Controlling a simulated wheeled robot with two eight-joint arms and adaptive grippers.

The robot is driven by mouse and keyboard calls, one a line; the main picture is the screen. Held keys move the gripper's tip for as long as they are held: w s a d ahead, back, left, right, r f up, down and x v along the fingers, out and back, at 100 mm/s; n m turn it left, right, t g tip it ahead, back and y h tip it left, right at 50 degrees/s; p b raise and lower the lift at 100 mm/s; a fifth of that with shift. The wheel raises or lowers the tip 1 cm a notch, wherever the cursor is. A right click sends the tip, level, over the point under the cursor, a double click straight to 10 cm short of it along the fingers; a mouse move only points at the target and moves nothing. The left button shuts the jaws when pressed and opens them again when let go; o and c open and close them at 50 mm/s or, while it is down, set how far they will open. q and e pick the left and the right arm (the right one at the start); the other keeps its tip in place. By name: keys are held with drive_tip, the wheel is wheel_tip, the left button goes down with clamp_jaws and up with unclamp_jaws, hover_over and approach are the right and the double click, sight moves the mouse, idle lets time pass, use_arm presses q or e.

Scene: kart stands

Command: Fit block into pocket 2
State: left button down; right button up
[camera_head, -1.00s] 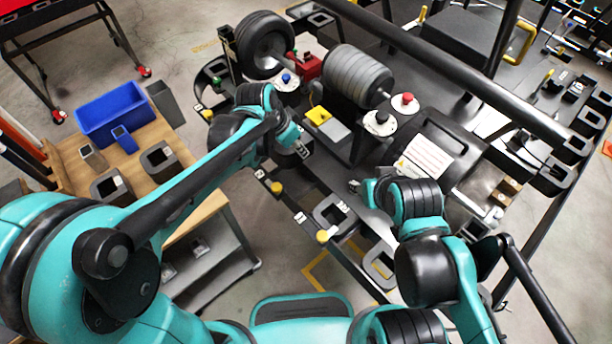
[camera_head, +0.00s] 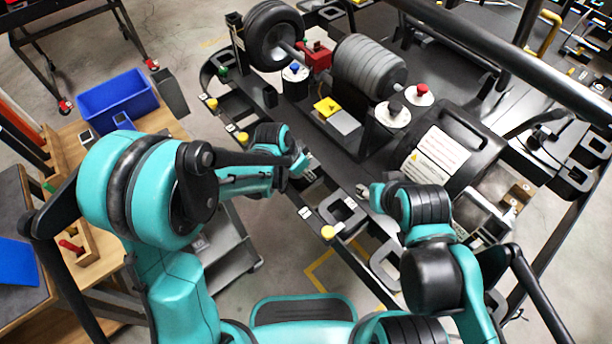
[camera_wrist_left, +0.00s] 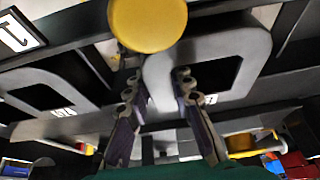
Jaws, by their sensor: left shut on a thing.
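My left gripper (camera_head: 303,167) hangs over the near rim of the kart stand in the head view. Its two fingers (camera_wrist_left: 158,85) show in the left wrist view, with a grey wall between them, and are shut on the block. A thick grey square ring (camera_wrist_left: 254,50) with a dark opening lies at the fingers; I cannot tell whether it is the block or a pocket. A similar labelled grey ring (camera_wrist_left: 20,80) lies to its left. A number plate (camera_wrist_left: 18,35), hard to read, is at upper left. My right gripper (camera_head: 366,192) is over the stand, its fingers too small to read.
A yellow knob (camera_wrist_left: 147,22) stands close beside the fingers; several line the near rim, one at the front (camera_head: 328,232). A black machine (camera_head: 452,150) with a warning label and a grey roller (camera_head: 368,68) stand behind. A blue bin (camera_head: 118,99) sits on the wooden table at left.

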use_arm(q)
drive_tip(key=shift+f, duration=0.95)
drive_tip(key=shift+r, duration=0.1)
drive_tip(key=c, duration=1.3)
unclamp_jaws()
